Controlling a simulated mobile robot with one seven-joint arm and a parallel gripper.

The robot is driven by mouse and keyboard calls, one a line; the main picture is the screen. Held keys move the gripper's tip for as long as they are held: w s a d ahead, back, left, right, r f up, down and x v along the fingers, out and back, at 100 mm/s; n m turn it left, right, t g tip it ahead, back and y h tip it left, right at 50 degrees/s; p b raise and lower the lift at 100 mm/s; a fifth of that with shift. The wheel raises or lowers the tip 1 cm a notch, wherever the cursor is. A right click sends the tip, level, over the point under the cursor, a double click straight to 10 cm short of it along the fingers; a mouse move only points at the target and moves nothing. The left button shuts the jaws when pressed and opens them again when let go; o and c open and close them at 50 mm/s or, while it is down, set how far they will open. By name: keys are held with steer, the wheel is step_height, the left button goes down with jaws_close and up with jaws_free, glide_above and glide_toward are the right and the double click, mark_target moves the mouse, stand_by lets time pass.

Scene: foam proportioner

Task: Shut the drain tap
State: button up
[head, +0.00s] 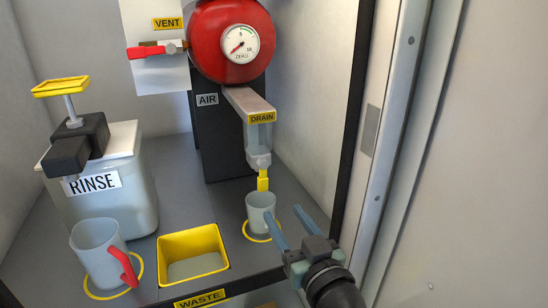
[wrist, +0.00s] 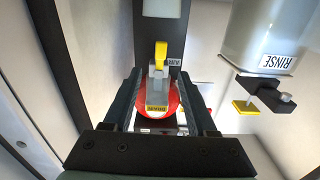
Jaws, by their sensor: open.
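The drain tap (head: 262,181) has a yellow lever that hangs down, in line with the spout, below the clear DRAIN chamber (head: 259,135). In the wrist view, which looks upside down, the yellow lever (wrist: 161,54) shows between and beyond my fingers. A grey cup (head: 260,212) stands below the tap inside a yellow ring. My gripper (head: 284,211) is open and empty, at the right of the cup and lower in the picture than the tap. Its two fingers also show in the wrist view (wrist: 158,73). I see no contact with the lever.
A red tank with a gauge (head: 238,42) is above. The VENT tap (head: 146,52) has a red lever. The RINSE bottle (head: 106,180), a mug with a red handle (head: 99,252) and the yellow WASTE bin (head: 207,237) are at left. A dark post (head: 352,130) edges the right side.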

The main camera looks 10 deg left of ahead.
mark_target(264, 184)
steer(key=b+x, duration=0.3)
steer(key=x, duration=0.9)
steer(key=shift+w+a, duration=0.15)
steer(key=shift+a, duration=0.1)
jaws_close()
